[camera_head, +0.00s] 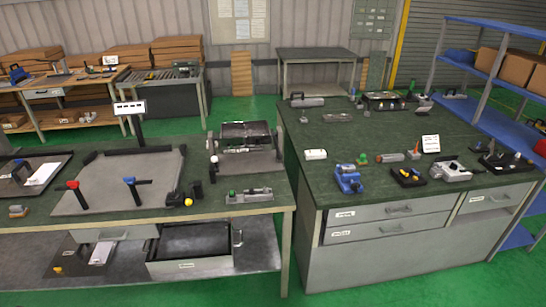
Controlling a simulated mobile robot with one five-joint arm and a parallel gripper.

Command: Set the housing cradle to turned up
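The likely housing cradle (246,133) is a dark, box-like tray held between two side supports. It stands at the back right of the left green workbench (120,209). Its dark inner face shows toward me, and a grey frame with a white round part sits below it. I cannot tell its exact turn angle at this size. No label on it is readable. My gripper is not in view.
A flat grey plate fixture (110,170) with red and blue handles stands left of the cradle. A small device with a green knob (249,195) sits in front. A gap separates the right workbench (350,138), which holds several tools. Green floor (240,100) is open behind.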

